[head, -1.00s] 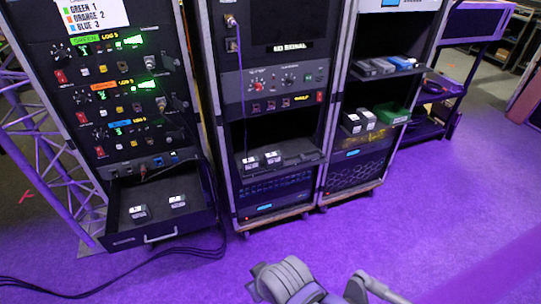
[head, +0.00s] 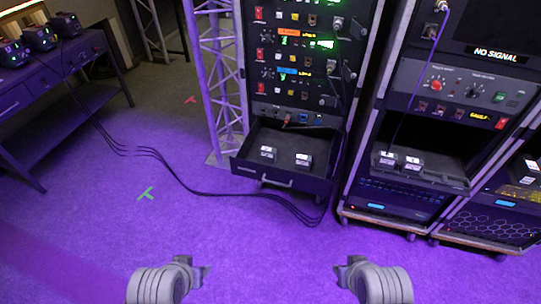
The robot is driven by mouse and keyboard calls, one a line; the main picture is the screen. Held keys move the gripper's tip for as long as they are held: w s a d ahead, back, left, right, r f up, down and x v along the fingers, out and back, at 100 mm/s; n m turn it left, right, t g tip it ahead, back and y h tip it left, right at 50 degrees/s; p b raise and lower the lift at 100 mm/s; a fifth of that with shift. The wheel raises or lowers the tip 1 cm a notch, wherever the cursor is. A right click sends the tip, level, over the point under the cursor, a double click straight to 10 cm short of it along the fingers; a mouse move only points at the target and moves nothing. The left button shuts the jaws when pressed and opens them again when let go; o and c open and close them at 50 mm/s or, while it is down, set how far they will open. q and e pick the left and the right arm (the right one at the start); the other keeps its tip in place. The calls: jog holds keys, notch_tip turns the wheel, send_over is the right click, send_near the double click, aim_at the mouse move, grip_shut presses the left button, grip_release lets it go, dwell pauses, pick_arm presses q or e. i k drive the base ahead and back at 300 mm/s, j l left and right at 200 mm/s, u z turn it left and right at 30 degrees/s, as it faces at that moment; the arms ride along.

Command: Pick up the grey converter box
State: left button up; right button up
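Two similar boxes, a left one (head: 388,158) and a right one (head: 412,163), sit on a shelf of the middle rack. I cannot tell whether any of these is the grey converter box. My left gripper (head: 206,276) and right gripper (head: 340,276) are low in the view, over the floor in front of the racks and apart from all boxes. Their fingers are too small to read.
Black cables (head: 215,195) run along the floor from a table (head: 75,60) at the left to the left rack. A truss tower (head: 217,90) stands beside that rack. A third rack (head: 510,205) is cut off at the right. The purple floor in front is clear.

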aim_at(268, 154)
jog(key=z, duration=1.45)
jog(key=u, duration=1.5)
jog(key=i+j+u, duration=0.2)
jog(key=i, duration=0.5)
jog(key=i+j+u, duration=0.15)
jog(key=i, duration=0.6)
jog(key=l, duration=0.05)
